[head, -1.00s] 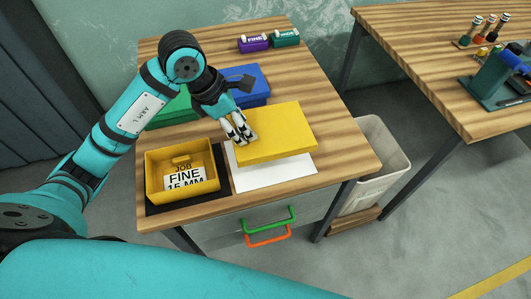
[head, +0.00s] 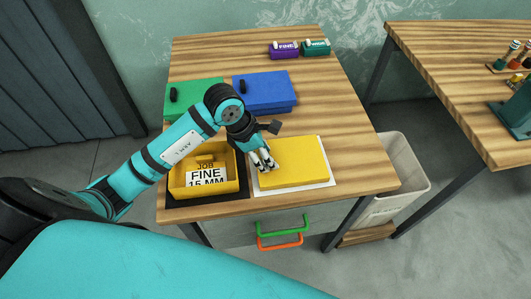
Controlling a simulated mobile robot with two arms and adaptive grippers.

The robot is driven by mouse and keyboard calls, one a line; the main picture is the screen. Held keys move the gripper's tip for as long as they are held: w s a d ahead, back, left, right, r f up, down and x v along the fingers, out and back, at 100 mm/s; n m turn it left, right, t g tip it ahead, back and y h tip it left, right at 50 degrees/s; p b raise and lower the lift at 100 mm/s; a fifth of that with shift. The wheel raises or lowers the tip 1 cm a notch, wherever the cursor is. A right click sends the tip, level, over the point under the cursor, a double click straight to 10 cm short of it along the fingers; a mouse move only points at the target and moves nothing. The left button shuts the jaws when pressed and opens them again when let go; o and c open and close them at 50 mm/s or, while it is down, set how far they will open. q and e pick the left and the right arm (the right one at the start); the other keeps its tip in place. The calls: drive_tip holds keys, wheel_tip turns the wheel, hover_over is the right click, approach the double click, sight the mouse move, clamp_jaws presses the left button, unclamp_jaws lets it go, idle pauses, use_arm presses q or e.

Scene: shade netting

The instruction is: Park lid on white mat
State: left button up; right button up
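The yellow lid (head: 296,163) lies flat, on or just above the white mat (head: 327,184). The mat's white edge shows along the front and right of it. My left gripper (head: 264,164) is at the lid's left end, its fingers shut on the lid there. The fingers cover the grasped spot, so any knob is hidden. The open yellow box (head: 226,182) stands left of the lid, with a card reading JOB FINE 15 MM in it. My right gripper is not in view.
The yellow box stands on a dark mat (head: 200,212). A green box (head: 190,97) and a blue box (head: 262,90) with dark knobs stand behind. Small purple (head: 284,50) and teal (head: 316,48) blocks stand at the back. The table right of the lid is clear. A bin (head: 404,175) stands beside the table.

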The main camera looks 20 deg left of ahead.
use_arm(q)
drive_tip(key=o, duration=0.5)
drive_tip(key=shift+c, duration=0.2)
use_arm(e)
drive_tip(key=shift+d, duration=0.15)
use_arm(q)
drive_tip(key=shift+r, duration=0.15)
drive_tip(key=shift+a+r, duration=0.2)
drive_tip(key=shift+r, duration=0.15)
drive_tip(key=b+v, duration=0.1)
drive_tip(key=v, duration=1)
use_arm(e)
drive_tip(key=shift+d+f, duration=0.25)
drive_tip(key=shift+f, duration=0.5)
use_arm(q)
drive_tip(key=shift+s+d, duration=0.1)
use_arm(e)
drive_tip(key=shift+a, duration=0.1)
